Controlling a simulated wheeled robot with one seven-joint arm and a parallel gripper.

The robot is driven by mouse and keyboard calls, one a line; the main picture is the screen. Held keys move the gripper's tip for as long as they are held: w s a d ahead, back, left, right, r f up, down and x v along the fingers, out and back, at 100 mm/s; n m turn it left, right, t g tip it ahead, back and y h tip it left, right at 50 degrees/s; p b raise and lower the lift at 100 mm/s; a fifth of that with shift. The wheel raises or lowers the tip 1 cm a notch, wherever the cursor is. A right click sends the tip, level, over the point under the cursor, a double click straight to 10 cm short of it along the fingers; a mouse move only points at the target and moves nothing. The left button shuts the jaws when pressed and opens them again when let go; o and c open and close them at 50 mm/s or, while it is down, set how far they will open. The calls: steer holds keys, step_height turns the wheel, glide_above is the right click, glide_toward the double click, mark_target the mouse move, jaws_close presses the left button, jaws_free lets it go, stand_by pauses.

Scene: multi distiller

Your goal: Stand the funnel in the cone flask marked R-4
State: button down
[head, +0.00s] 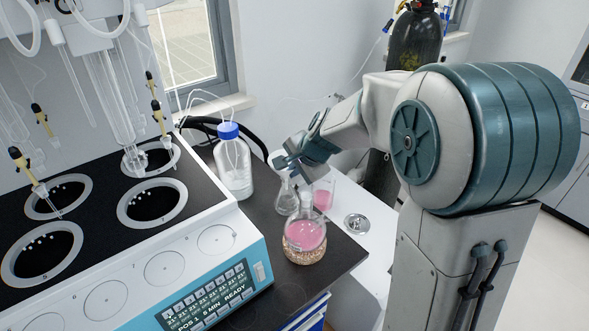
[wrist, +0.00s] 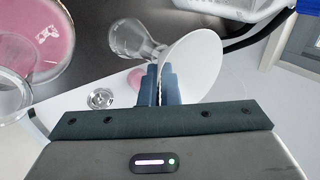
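My gripper (head: 290,163) is over the far end of the dark bench top in the head view. In the wrist view its fingers (wrist: 162,85) are close together on a white funnel (wrist: 198,62), whose wide mouth shows to the right of them. A clear cone flask (head: 286,198) stands just below my gripper in the head view; a clear flask also shows beside the funnel in the wrist view (wrist: 132,40). The funnel looks raised and tilted near that flask; its stem end is hidden or unclear. I cannot read an R-4 mark on any glass.
A round flask of pink liquid (head: 305,234) sits on a cork ring in front of the clear flask. A beaker with pink liquid (head: 323,196) is to the right. A blue-capped bottle (head: 233,165) stands left, beside the heating unit (head: 215,240). A metal drain (head: 356,224) lies right.

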steer(key=shift+f, duration=0.25)
steer(key=c, duration=1.6)
jaws_free()
steer(key=v, duration=1.3)
steer(key=shift+s+d+r, duration=0.1)
steer(key=shift+s+r, duration=0.1)
steer(key=shift+r, duration=0.1)
